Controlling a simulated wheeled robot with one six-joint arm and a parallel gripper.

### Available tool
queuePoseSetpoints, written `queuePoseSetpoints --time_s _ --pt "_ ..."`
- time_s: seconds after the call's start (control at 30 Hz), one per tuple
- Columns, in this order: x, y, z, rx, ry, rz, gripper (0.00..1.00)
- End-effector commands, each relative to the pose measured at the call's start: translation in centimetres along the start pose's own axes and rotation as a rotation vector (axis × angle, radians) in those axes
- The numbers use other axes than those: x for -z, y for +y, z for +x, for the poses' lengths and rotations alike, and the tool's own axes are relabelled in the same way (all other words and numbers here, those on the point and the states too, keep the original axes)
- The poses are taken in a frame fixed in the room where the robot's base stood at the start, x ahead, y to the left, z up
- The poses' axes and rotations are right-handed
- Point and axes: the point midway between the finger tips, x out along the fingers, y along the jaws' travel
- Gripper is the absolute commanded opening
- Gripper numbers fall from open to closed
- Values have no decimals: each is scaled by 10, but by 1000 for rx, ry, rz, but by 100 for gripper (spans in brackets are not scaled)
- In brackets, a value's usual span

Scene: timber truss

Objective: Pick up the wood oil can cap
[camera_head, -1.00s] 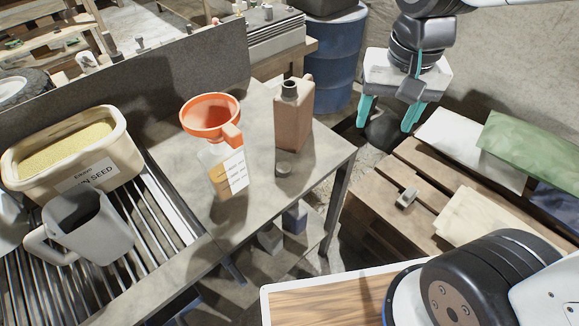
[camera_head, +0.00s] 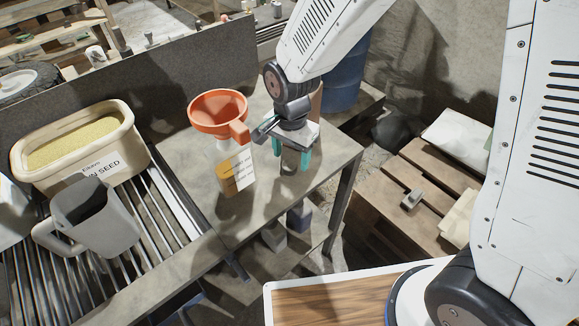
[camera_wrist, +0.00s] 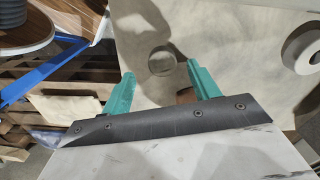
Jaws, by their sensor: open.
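The cap (camera_head: 290,158) is a small dark round piece on the grey table. In the wrist view the cap (camera_wrist: 162,61) shows as a round disc just beyond and between the fingertips. My gripper (camera_head: 291,166) points down over it with its teal fingers apart, one on each side. In the wrist view my gripper (camera_wrist: 161,71) is open and empty. The brown oil can (camera_head: 316,103) stands behind my gripper and is mostly hidden by it.
A bottle (camera_head: 227,176) with a white label and an orange funnel (camera_head: 217,108) stands close left of my gripper. A grey mug (camera_head: 97,215) and a seed tub (camera_head: 135,130) are further left. The table's right edge is near. A pallet (camera_head: 420,190) lies right.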

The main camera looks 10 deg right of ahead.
Motion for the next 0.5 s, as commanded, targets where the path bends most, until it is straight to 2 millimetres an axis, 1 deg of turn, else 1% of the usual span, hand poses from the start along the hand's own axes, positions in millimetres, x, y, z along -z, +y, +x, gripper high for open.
queuePoseSetpoints --time_s 0.1,0.23,0.33,0.5 --pt "-3 -2 20 -5 -2 -1 61" --pt "-3 -4 36 -2 -1 -1 61" --pt "-3 -4 43 -2 -1 -1 61" --pt "-3 -4 43 0 0 -1 61"
